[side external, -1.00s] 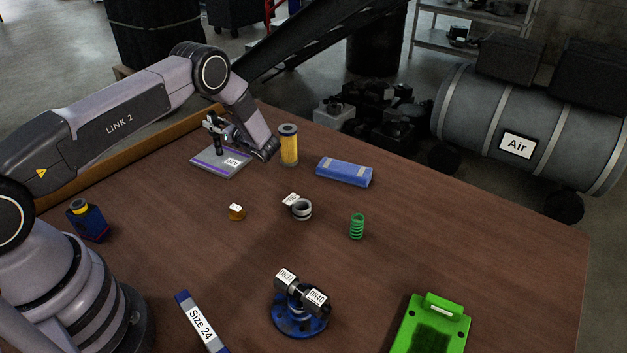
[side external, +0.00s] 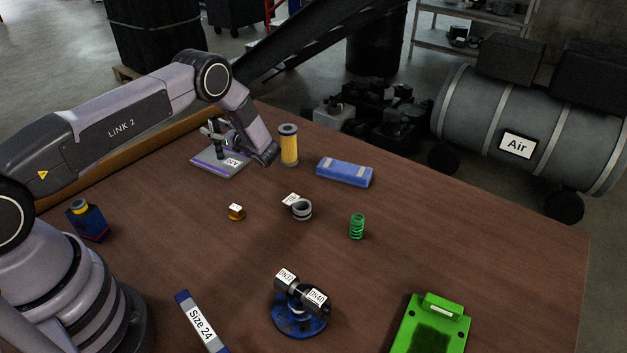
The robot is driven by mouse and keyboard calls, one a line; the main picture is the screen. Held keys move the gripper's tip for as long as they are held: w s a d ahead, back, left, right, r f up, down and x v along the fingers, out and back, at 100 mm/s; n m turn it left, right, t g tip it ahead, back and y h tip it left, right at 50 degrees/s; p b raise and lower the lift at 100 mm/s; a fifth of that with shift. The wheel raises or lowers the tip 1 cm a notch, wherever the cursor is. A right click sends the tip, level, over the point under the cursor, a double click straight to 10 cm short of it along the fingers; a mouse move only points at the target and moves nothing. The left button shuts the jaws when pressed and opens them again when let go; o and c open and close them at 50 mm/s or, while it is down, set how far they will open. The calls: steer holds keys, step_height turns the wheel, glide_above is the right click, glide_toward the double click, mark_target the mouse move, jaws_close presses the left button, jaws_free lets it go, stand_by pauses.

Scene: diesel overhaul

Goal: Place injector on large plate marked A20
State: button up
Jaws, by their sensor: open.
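The large plate marked A20 (side external: 206,164) is a flat grey plate with a purple stripe and a white label, lying at the back left of the table. The injector (side external: 215,138) is a small dark upright part that appears to stand on the plate, behind the label. My gripper (side external: 226,132) is open, close beside the injector on its right. The wrist and arm partly hide the fingers, and any contact with the injector is too small to tell.
A yellow filter cylinder (side external: 289,145) stands just right of my wrist, with a blue block (side external: 344,172) further right. A brass nut (side external: 236,212), grey ring (side external: 302,209) and green spring (side external: 357,227) stand mid-table. The table between these and the plate is clear.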

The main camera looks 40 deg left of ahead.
steer(key=d, duration=1.1)
steer(key=s+d+r+n+g+h, duration=0.1)
steer(key=s+r+n+h, duration=0.4)
steer(key=r, duration=0.7)
steer(key=s+d+r+n+g+h, duration=0.15)
steer(key=s+r+n+h, duration=0.45)
steer(key=r, duration=0.7)
steer(key=s+d+r+n+t+h, duration=0.2)
steer(key=s+d, duration=0.1)
steer(key=s, duration=0.5)
steer(key=s+d+r+n+t+h, duration=0.2)
steer(key=s+d+t, duration=0.1)
steer(key=s, duration=0.5)
steer(key=s+d+r+n+t+h, duration=0.2)
steer(key=s+d+n+t+h, duration=0.1)
steer(key=s, duration=0.4)
steer(key=shift+s+d+r, duration=0.4)
steer(key=shift+d, duration=0.35)
